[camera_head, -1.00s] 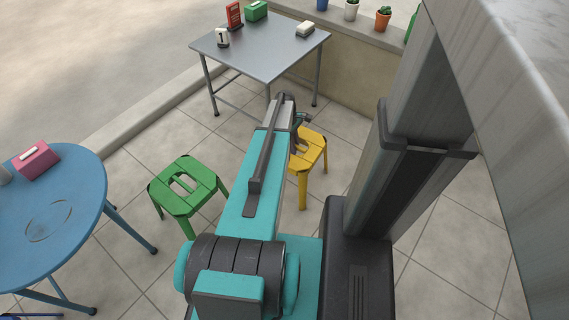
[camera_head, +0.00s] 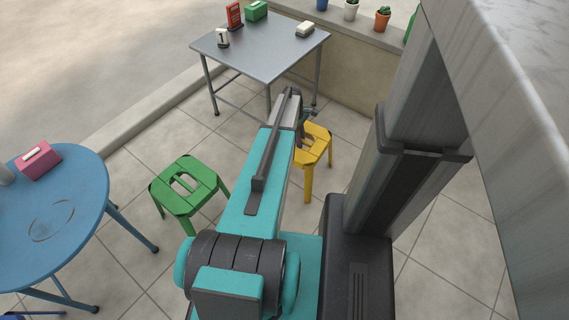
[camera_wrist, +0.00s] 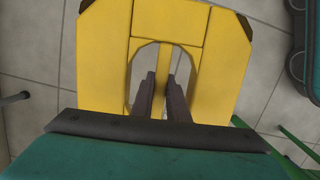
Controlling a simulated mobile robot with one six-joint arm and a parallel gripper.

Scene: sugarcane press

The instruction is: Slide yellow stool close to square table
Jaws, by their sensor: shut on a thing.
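The yellow stool (camera_head: 317,150) stands on the tiled floor, partly hidden behind my arm, a short way in front of the square table (camera_head: 262,56). That table is grey with a flat top and thin metal legs. In the wrist view the stool's seat (camera_wrist: 168,18) fills the upper middle, with an oval opening in it. My gripper (camera_wrist: 162,84) reaches into this opening and is shut on the stool at the slat there. In the head view the gripper (camera_head: 308,115) is mostly hidden by my arm.
A green stool (camera_head: 188,186) stands left of my arm. A round blue table (camera_head: 75,200) is at the far left with a pink box (camera_head: 38,160). A low wall (camera_head: 345,75) with potted plants runs behind the square table. Clear tiles lie between the yellow stool and square table.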

